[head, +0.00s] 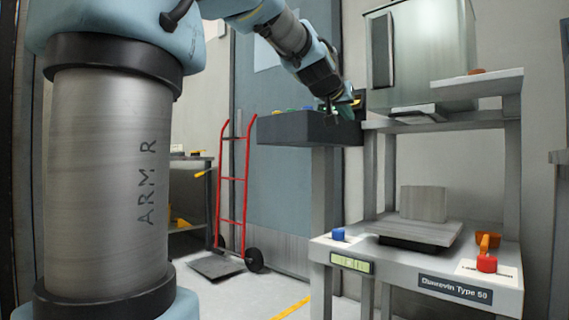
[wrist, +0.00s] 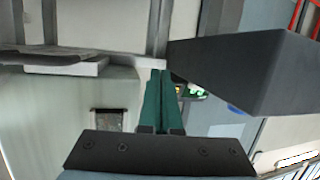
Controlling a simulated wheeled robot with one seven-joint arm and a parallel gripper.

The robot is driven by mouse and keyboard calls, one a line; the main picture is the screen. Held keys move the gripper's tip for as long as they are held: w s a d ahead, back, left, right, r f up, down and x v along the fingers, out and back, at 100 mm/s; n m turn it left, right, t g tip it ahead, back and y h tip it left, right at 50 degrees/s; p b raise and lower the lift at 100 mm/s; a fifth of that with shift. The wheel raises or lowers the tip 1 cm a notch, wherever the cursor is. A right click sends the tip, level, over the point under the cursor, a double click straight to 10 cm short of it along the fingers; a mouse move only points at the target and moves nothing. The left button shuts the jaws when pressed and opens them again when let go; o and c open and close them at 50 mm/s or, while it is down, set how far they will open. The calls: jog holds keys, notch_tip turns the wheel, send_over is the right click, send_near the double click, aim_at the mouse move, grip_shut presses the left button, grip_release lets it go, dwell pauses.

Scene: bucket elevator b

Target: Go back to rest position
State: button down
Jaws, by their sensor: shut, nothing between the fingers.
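My gripper (head: 343,108) is at the end of my raised arm, at the right end of a dark control box on a post (head: 300,128) in the head view. In the wrist view its two green fingers (wrist: 161,75) are together with nothing between them. The dark box (wrist: 240,68) fills the upper right of that view, close beside the fingertips. Whether the fingers touch the box cannot be told. Coloured buttons (head: 292,110) show on top of the box, partly hidden by my gripper.
A red hand truck (head: 233,180) stands at the back. Floor shows between them.

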jog(key=s+a+f+n+g+y+p, duration=0.1)
jog(key=a+f+g+p, duration=0.1)
jog(key=a+f, duration=0.35)
jog(key=s+a+f+n+g+y+p, duration=0.1)
jog(key=a+f+y+p, duration=0.1)
jog(key=f, duration=0.7)
jog(key=s+a+f+g+y+p, duration=0.1)
jog(key=s+a+f+g+p, duration=0.1)
jog(key=a+f, duration=0.35)
jog(key=s+a+f+n+g+y+p, duration=0.1)
jog(key=s+a+f+g+y+p, duration=0.15)
jog(key=s+a+f, duration=0.4)
jog(key=s+a+f+n+g+y+p, duration=0.1)
jog(key=s+a+f+g+p, duration=0.2)
jog(key=s+f, duration=0.6)
jog(key=w+p+v, duration=0.2)
jog(key=p+v, duration=1.6)
jog(key=w+r+p+v, duration=0.1)
jog(key=w+p+v, duration=0.2)
jog(key=p+v, duration=1.6)
jog(key=shift+a+r+g, duration=0.3)
jog(key=shift+g, duration=0.05)
